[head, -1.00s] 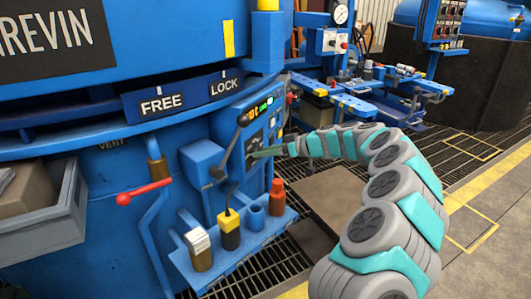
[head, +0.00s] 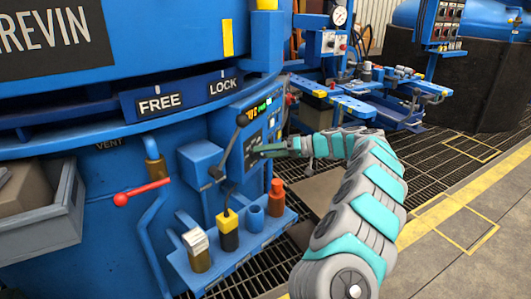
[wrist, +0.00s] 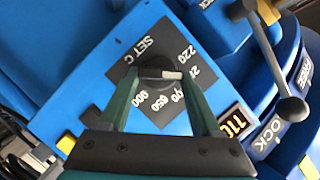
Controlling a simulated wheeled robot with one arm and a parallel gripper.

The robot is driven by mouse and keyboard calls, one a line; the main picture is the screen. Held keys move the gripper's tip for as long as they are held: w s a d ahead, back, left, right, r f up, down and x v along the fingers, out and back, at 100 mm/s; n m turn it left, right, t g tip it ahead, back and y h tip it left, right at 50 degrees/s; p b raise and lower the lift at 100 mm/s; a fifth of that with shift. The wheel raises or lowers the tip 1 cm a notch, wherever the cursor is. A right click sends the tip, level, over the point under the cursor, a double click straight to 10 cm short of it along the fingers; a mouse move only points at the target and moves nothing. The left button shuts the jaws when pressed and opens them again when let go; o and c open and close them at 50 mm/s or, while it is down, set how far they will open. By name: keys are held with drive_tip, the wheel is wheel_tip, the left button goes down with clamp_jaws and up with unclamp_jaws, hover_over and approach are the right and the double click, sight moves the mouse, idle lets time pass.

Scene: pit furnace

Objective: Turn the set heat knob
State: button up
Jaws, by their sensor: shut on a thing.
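The set heat knob (wrist: 150,74) is round and black with a pale pointer mark, at the middle of a black dial plate (wrist: 128,62) lettered "SET C". In the wrist view the pointer lies toward the right. My gripper (wrist: 160,80) has one green finger on each side of the knob and is shut on it. Part of the dial's numbers is hidden by the fingers. In the head view my gripper (head: 262,149) is at the blue control panel (head: 246,112), and the knob is too small and covered to make out.
A black-balled lever (head: 230,145) stands just left of my gripper; its ball (wrist: 291,109) shows at right in the wrist view. A lit display (wrist: 237,122) sits near the dial. Below, a blue shelf (head: 225,252) carries several items. The walkway at right is clear.

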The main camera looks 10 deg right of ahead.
idle(0.3)
drive_tip(key=o, duration=1.4)
drive_tip(key=shift+d, duration=0.15)
drive_tip(key=v, duration=0.7)
drive_tip(key=shift+s+d, duration=0.1)
drive_tip(key=shift+d, duration=0.15)
